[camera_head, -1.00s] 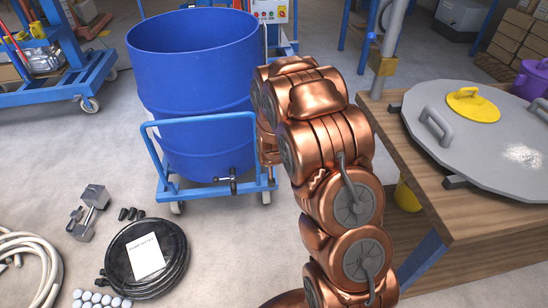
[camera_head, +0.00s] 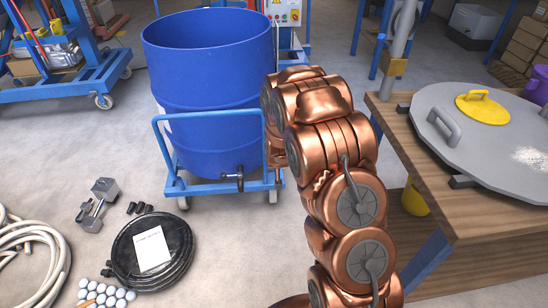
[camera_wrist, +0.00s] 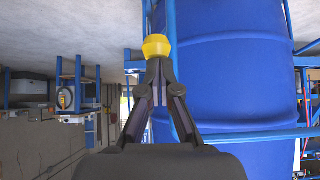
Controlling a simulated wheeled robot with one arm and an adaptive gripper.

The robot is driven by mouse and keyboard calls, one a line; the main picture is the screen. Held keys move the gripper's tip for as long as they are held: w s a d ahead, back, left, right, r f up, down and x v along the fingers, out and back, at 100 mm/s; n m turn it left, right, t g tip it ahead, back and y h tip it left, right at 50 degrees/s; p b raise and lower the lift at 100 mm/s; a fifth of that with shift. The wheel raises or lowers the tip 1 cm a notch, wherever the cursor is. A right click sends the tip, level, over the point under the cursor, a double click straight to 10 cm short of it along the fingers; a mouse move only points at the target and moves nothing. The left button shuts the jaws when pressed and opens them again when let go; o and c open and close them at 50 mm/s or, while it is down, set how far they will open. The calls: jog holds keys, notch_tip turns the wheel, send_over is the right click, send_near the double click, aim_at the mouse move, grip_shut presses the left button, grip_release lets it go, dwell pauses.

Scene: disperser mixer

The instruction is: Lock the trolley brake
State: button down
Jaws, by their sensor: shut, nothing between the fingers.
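The trolley (camera_head: 205,185) is a low blue frame on casters with a raised blue rail. It carries a large open blue drum (camera_head: 210,100). In the head view a dark T-shaped fitting (camera_head: 232,180) shows low on the near side; I cannot tell whether it is the brake. My copper arm covers the trolley's right side and hides my gripper there. In the wrist view my gripper (camera_wrist: 158,65) is shut beside the drum wall (camera_wrist: 235,75). A yellow piece (camera_wrist: 156,46) shows at its fingertips; I cannot tell what it is. Blue frame bars (camera_wrist: 255,135) run beside the drum.
A wooden table (camera_head: 470,215) with a grey lid (camera_head: 470,150) stands right of my arm. On the floor at left lie a black hose coil (camera_head: 150,280), a pale hose (camera_head: 30,250) and a grey metal part (camera_head: 98,205). A blue cart (camera_head: 75,80) stands behind.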

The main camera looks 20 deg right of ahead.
jog(key=shift+s+f+g, duration=0.3)
jog(key=shift+s+f, duration=0.55)
jog(key=shift+f, duration=0.25)
notch_tip(320, 180, up, 6)
jog(key=s+a+r, duration=0.2)
jog(key=s+a, duration=0.1)
jog(key=s, duration=0.4)
jog(key=shift+s+r+p, duration=0.2)
jog(key=shift+s+p, duration=0.1)
jog(key=shift+a, duration=0.1)
jog(key=s+a+r+n+g+y, duration=0.1)
jog(key=s+a+r+g, duration=0.35)
jog(key=s, duration=0.75)
jog(key=s+a+r+n+g+y, duration=0.1)
jog(key=s+a+r+g, duration=0.3)
jog(key=s, duration=0.9)
jog(key=s+a+r+n+g+y, duration=0.1)
jog(key=s+a+r+n+g, duration=0.15)
jog(key=s+r, duration=0.65)
jog(key=s+r+t+p, duration=0.1)
jog(key=s+r+p, duration=0.2)
jog(key=r+p, duration=1.3)
jog(key=shift+s+m+p, duration=0.15)
jog(key=shift+m+p, duration=0.3)
jog(key=shift+p, duration=0.2)
